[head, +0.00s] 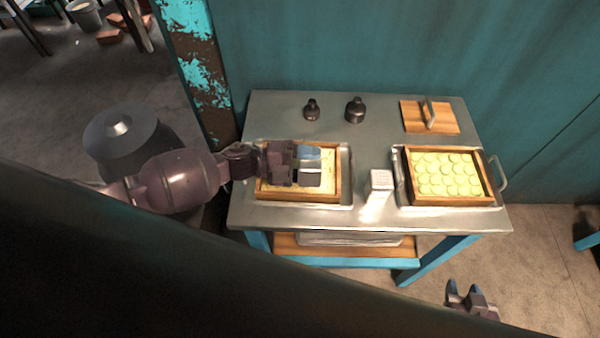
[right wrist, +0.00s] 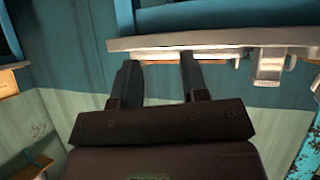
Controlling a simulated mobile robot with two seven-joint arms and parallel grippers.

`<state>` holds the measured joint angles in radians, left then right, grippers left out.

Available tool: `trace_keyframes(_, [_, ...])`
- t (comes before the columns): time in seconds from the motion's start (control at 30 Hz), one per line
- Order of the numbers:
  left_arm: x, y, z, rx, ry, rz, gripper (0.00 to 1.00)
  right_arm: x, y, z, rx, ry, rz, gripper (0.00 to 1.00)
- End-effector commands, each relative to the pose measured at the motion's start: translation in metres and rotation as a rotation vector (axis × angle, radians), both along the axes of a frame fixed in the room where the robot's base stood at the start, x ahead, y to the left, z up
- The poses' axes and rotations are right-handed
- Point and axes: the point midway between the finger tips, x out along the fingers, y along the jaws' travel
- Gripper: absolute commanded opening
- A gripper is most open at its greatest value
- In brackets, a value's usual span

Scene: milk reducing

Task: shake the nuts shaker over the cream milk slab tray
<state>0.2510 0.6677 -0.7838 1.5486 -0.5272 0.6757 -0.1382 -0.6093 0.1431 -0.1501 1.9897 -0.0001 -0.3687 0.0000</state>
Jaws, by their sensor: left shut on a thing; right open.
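My left gripper (head: 307,167) is shut on a small container (head: 312,178), which looks like a shaker and is mostly hidden by the fingers. It is above the left wood-framed tray (head: 297,199), which holds a pale yellow slab (head: 264,182). A white square shaker (head: 381,179) with a light top stands upright on the table between the two trays. My right gripper (head: 465,291) is open and empty, low in front of the table's right side. Its two apart fingers also show in the right wrist view (right wrist: 158,75).
The right tray (head: 450,201) holds several round yellow pieces. Two dark bottles (head: 355,110) (head: 311,110) and a wooden board with a handle (head: 415,116) stand at the back of the metal table (head: 385,120). A teal wall rises behind.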

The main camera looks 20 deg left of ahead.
Motion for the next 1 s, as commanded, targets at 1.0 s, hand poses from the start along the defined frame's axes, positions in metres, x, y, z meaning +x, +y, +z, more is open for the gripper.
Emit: trace_keyframes(1.0, [-0.007, 0.028, 0.023, -0.001, -0.003, 0.001, 0.26, 0.002, 0.0, 0.02, 0.001, -0.002, 0.0, 0.4])
